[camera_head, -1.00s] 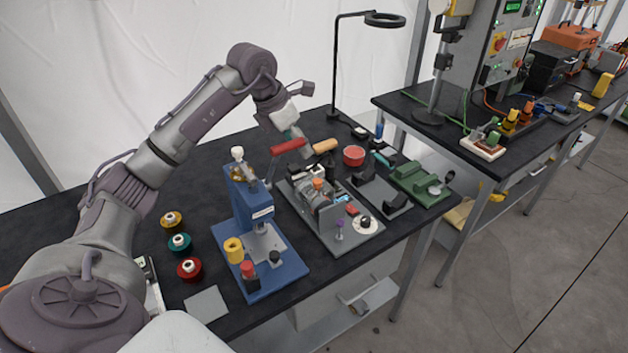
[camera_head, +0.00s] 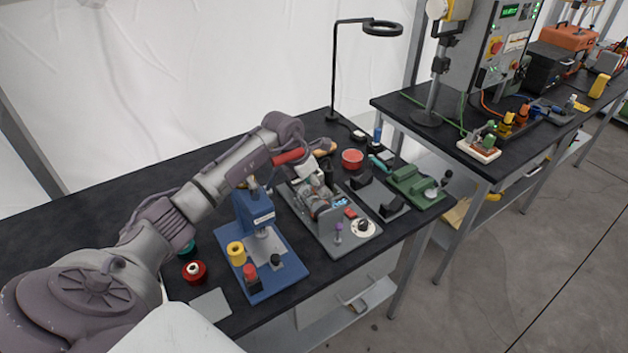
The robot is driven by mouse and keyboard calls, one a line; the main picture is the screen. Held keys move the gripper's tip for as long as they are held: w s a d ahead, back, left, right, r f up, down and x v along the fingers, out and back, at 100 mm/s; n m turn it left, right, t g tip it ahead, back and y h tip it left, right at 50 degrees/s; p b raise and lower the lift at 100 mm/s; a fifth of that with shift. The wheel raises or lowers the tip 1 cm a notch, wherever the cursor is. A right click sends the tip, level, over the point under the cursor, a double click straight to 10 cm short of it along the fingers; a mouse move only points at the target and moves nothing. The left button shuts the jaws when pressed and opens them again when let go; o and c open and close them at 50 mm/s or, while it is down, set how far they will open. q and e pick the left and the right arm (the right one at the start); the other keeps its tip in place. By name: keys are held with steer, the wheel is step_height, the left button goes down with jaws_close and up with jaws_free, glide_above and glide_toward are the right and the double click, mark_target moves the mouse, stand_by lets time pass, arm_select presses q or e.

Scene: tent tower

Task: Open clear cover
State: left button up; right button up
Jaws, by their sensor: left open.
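The grey machine (camera_head: 330,234) stands on the dark workbench, with a dial and an upright grey plate at its front. I cannot clearly make out a clear cover on it; the upper part of the machine is partly hidden by my arm. My left gripper (camera_head: 316,193) is open and reaches down over the back part of this machine. Its fingertips are small and partly hidden, so I cannot tell whether they touch anything. My right gripper is not in view.
A blue press (camera_head: 252,215) stands just left of the machine, under my left arm. A red bowl (camera_head: 352,158), a dark cradle (camera_head: 380,196) and a green fixture (camera_head: 415,185) lie to the right. A ring lamp (camera_head: 383,28) rises behind.

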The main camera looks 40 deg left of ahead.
mark_target(306, 186)
arm_select(q)
steer(key=shift+f, duration=0.1)
jaws_close()
stand_by(0.3)
steer(key=shift+w+a+b, duration=0.2)
steer(key=shift+a+b, duration=0.1)
steer(key=shift+b, duration=0.1)
steer(key=shift+w+a+f+b, duration=0.1)
steer(key=shift+w+a+b, duration=0.15)
steer(key=shift+a+b, duration=0.3)
steer(key=shift+w+a+f+b, duration=0.1)
steer(key=shift+w+a+b, duration=0.1)
steer(key=shift+a+b, duration=0.35)
steer(key=shift+w+a+r, duration=0.2)
steer(key=shift+a, duration=0.35)
steer(key=shift+d, duration=0.1)
jaws_free()
